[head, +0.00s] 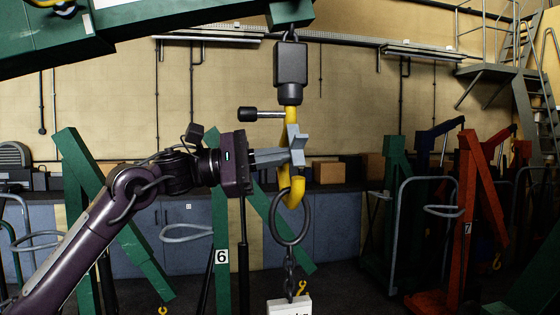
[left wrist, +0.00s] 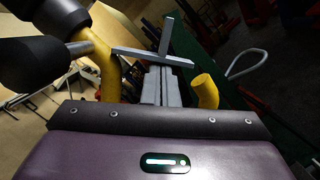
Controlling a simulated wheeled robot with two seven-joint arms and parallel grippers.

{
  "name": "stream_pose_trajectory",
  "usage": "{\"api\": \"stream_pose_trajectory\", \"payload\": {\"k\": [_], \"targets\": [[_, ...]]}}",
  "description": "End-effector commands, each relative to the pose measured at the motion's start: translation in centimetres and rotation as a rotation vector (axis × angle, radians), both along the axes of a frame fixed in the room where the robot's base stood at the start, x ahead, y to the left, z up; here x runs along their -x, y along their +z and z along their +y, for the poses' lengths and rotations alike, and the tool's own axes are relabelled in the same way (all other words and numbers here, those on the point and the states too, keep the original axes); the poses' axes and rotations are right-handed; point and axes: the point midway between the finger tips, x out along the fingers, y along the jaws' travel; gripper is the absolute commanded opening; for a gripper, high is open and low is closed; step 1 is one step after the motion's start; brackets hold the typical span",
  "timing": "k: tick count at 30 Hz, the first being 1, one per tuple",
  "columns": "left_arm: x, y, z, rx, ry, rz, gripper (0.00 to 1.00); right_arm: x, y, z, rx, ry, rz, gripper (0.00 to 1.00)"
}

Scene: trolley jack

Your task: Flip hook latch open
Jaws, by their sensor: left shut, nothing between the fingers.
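A yellow hook (head: 299,190) hangs from a black swivel block (head: 291,65). A grey latch piece (head: 297,143), a bar with an upright tab, sits at the hook's mouth; it also shows in the left wrist view (left wrist: 167,36). My left gripper (head: 284,156) comes in from the left with its fingers shut and empty. Its fingertips are right at the latch; I cannot tell whether they touch it. In the left wrist view, the hook's shank (left wrist: 106,70) is left of the fingers and its yellow tip (left wrist: 204,90) right of them. My right gripper is out of view.
A dark ring (head: 275,222) hangs in the hook, with a chain (head: 290,270) and white block (head: 289,306) below. A black-knobbed rod (head: 262,114) sticks out left of the hook. Green frames and a red crane (head: 466,200) stand behind.

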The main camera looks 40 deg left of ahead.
Motion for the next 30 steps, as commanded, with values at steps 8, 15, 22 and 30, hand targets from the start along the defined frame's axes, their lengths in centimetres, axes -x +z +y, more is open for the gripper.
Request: {"api": "stream_pose_trajectory", "payload": {"k": [8,15,22,30], "targets": [[0.8,0.0,-0.9,0.159,-0.002,0.134,0.0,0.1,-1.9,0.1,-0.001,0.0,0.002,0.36],[1.4,0.9,-1.7,0.333,-0.001,0.282,0.0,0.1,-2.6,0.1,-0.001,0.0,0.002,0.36],[2.0,1.8,-2.3,0.499,-0.001,0.425,0.0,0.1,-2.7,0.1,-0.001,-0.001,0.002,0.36],[2.4,3.1,-2.8,0.693,0.0,0.59,0.0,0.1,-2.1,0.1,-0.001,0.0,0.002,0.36]]}}
